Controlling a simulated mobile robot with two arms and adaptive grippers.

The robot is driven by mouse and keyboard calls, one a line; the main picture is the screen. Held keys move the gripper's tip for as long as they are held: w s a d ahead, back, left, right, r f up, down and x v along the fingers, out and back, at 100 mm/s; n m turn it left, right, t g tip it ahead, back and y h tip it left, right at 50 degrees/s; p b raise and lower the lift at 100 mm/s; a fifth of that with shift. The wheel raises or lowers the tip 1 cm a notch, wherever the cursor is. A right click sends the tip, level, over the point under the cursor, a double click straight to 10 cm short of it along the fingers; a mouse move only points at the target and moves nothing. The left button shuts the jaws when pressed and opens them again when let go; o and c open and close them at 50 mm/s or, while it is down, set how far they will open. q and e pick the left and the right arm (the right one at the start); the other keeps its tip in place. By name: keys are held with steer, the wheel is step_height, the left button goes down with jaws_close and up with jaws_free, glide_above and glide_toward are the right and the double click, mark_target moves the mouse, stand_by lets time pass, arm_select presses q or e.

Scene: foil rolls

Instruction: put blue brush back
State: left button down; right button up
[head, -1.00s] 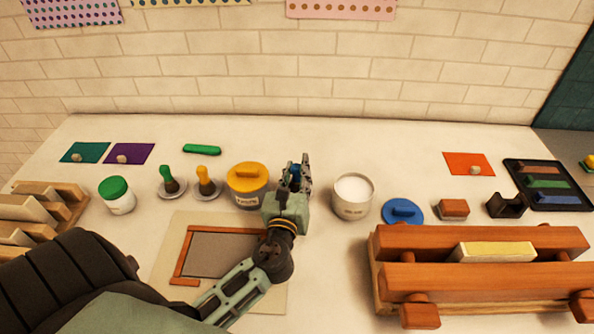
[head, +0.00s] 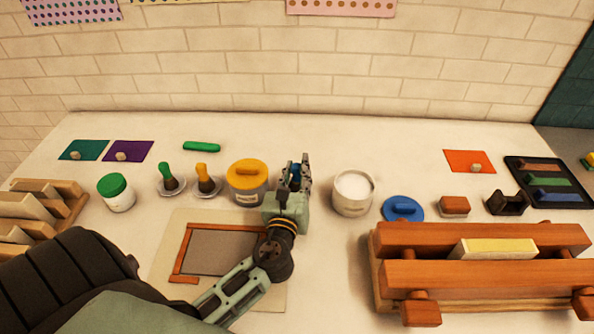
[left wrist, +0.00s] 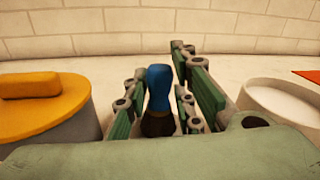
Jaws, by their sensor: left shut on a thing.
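The blue brush (left wrist: 160,92) is upright between the fingers of my left gripper (left wrist: 162,100) in the left wrist view, its blue handle up and its dark lower part down. In the head view my left gripper (head: 298,172) is shut on it, between the yellow-lidded pot and the open white pot; only a bit of blue shows there. The fingers hide the brush's foot, and I cannot tell whether it touches the table. A green brush (head: 166,176) and a yellow brush (head: 205,178) stand on small saucers to the left. My right gripper is not in view.
The yellow-lidded pot (head: 248,181) stands close left of the gripper, the open white pot (head: 353,193) close right. A blue lid (head: 403,208) lies farther right. A wooden frame (head: 183,256) lies in front. A large wooden press (head: 480,277) fills the right front. Table behind the gripper is clear.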

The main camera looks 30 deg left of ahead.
arm_select(q)
steer(key=shift+f, duration=0.2)
steer(key=shift+f+b, duration=0.25)
steer(key=shift+b, duration=0.05)
stand_by(0.4)
steer(key=c, duration=1.4)
jaws_free()
steer(key=shift+o, duration=0.3)
steer(key=o, duration=0.4)
steer(key=shift+o, duration=0.2)
